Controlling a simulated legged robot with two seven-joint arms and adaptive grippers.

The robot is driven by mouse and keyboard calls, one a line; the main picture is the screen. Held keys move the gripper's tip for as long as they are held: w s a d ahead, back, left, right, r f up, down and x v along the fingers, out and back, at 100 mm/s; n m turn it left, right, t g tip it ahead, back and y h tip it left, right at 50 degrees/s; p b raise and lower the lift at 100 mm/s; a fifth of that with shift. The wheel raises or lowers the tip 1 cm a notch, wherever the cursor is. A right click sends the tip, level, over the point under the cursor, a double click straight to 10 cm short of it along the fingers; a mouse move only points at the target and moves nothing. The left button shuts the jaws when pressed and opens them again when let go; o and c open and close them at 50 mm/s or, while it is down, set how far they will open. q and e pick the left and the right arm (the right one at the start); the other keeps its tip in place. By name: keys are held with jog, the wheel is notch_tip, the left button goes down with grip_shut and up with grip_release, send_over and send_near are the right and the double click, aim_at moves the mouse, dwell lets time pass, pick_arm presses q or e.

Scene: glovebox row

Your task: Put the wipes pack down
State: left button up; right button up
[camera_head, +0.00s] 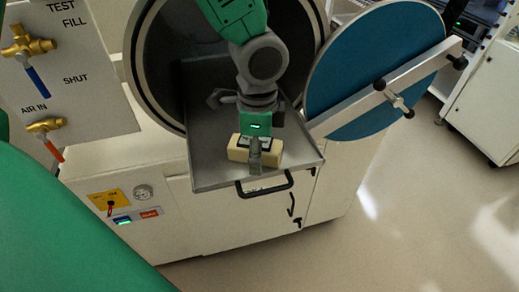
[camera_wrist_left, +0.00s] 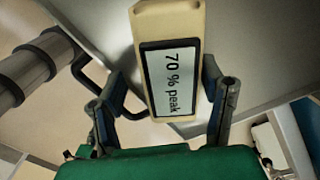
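The wipes pack (camera_head: 238,154) is a cream block near the front edge of the grey metal tray (camera_head: 215,178). It looks to be resting on the tray, but its underside is hidden. In the left wrist view the pack (camera_wrist_left: 188,18) shows a dark-framed label reading "70 % peak". My left gripper (camera_head: 256,150) points down over the pack in the head view. In the left wrist view its fingers (camera_wrist_left: 162,85) stand on either side of the pack, with a gap visible at the left finger; the right finger is close to the pack's side. My right gripper is not in view.
The tray extends from a round chamber opening (camera_head: 160,60), with a black handle (camera_head: 265,190) at its front. A blue round door (camera_head: 370,65) stands open to the right. A valve panel (camera_head: 75,85) is at the left.

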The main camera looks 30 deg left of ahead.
pick_arm(q)
jog(key=shift+a, duration=0.25)
notch_tip(320, 180, up, 12)
jog(key=p, duration=0.1)
dwell(0.5)
dwell(0.5)
